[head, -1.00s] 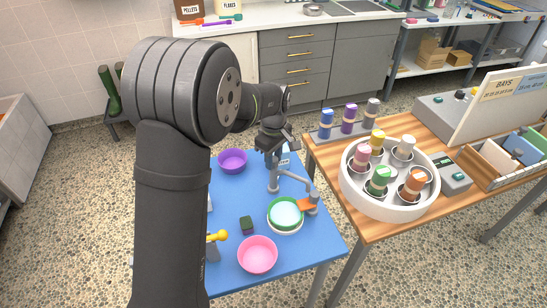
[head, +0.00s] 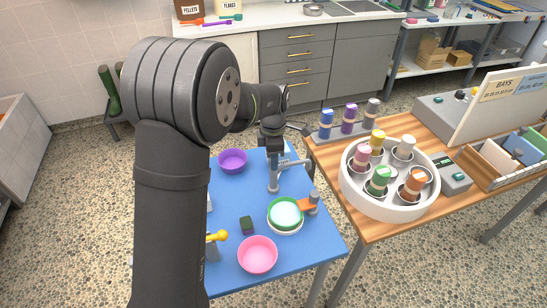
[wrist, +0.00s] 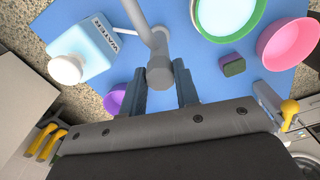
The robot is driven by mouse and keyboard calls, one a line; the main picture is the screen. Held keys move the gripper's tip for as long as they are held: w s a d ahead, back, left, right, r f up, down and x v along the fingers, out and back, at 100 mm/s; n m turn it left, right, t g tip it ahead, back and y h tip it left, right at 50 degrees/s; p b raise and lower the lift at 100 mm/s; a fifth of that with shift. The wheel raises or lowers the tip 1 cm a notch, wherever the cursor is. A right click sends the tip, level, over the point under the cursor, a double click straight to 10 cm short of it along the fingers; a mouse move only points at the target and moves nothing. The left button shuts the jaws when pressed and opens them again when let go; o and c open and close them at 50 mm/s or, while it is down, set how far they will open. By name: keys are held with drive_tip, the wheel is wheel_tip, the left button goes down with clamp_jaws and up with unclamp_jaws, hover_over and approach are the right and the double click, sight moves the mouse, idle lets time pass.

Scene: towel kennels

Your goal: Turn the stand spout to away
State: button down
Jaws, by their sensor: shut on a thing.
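The stand (head: 273,178) is a grey post on the blue table. Its grey spout (head: 295,164) points right in the head view, with its end clear of the green-rimmed bowl (head: 285,213). In the wrist view the spout (wrist: 138,18) runs up from the round grey post top (wrist: 159,72). My gripper (wrist: 160,75) is shut on the top of the stand, one finger on each side. In the head view my gripper (head: 273,148) is above the post and hides its top.
A water carton (wrist: 88,45) stands close beside the stand. A purple bowl (head: 232,161), a pink bowl (head: 257,254), a dark green block (head: 246,225) and an orange piece (head: 306,205) are on the blue table. A wooden table (head: 355,225) with a round white tray (head: 390,205) is at right.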

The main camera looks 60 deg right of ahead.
drive_tip(key=shift+w+n, duration=0.1)
drive_tip(key=shift+n, duration=0.3)
drive_tip(key=c, duration=1.1)
unclamp_jaws()
drive_tip(key=shift+r, duration=0.1)
wheel_tip(320, 180, up, 17)
drive_tip(key=shift+r, duration=0.2)
drive_tip(key=shift+d+f, duration=0.1)
wheel_tip(320, 180, down, 17)
drive_tip(key=shift+f, duration=0.2)
idle(0.4)
